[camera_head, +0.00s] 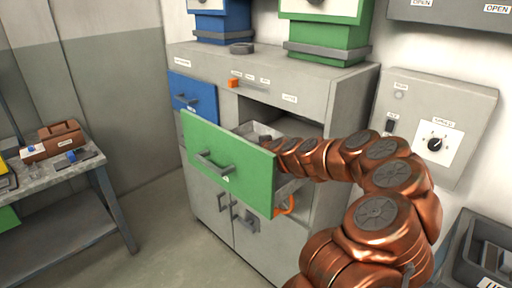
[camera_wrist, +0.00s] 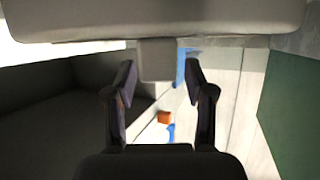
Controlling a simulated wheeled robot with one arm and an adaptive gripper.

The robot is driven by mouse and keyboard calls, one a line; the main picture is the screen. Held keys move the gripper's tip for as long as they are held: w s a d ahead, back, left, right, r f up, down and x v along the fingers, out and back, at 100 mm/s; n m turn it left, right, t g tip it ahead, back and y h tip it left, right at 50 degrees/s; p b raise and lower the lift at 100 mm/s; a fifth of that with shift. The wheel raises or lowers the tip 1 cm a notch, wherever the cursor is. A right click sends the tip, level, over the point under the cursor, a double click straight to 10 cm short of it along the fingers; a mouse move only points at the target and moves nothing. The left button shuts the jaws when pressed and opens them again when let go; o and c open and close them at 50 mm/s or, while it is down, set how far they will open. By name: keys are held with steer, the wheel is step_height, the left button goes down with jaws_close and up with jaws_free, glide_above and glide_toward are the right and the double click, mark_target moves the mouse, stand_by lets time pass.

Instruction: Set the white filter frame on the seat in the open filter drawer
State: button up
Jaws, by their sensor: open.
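The open filter drawer has a green front (camera_head: 228,163) with a grey handle and is pulled out of the grey cabinet. A pale grey edge (camera_head: 262,130) shows inside it, behind the green front. I cannot tell whether that edge is the seat, the drawer wall or the white filter frame. My copper arm reaches over the right side of the drawer into the opening, and my gripper is hidden there in the head view. In the wrist view my gripper (camera_wrist: 160,105) is open, its two dark fingers apart with nothing seen held between them. I cannot make out the white filter frame for sure.
A closed blue drawer (camera_head: 192,95) sits left of the opening. An orange hook (camera_head: 285,206) is below the green drawer. A side table (camera_head: 50,160) stands left, a control box (camera_head: 436,125) right. The wrist view shows a green panel (camera_wrist: 290,100) at right and a small orange block (camera_wrist: 164,117).

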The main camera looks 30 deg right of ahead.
steer(key=shift+r+p, duration=0.85)
steer(key=shift+p, duration=0.2)
steer(key=v, duration=0.2)
steer(key=b+v, duration=0.1)
steer(key=v, duration=0.1)
steer(key=b+v, duration=0.1)
steer(key=v, duration=0.1)
steer(key=shift+f, duration=0.3)
steer(key=shift+s+r+b, duration=0.15)
steer(key=shift+s+b, duration=0.2)
steer(key=shift+s, duration=0.05)
steer(key=shift+s+a, duration=0.1)
steer(key=shift+a, duration=0.15)
steer(key=shift+b+v, duration=0.65)
steer(key=shift+v, duration=1.85)
steer(key=shift+d+r, duration=0.1)
steer(key=shift+d, duration=0.1)
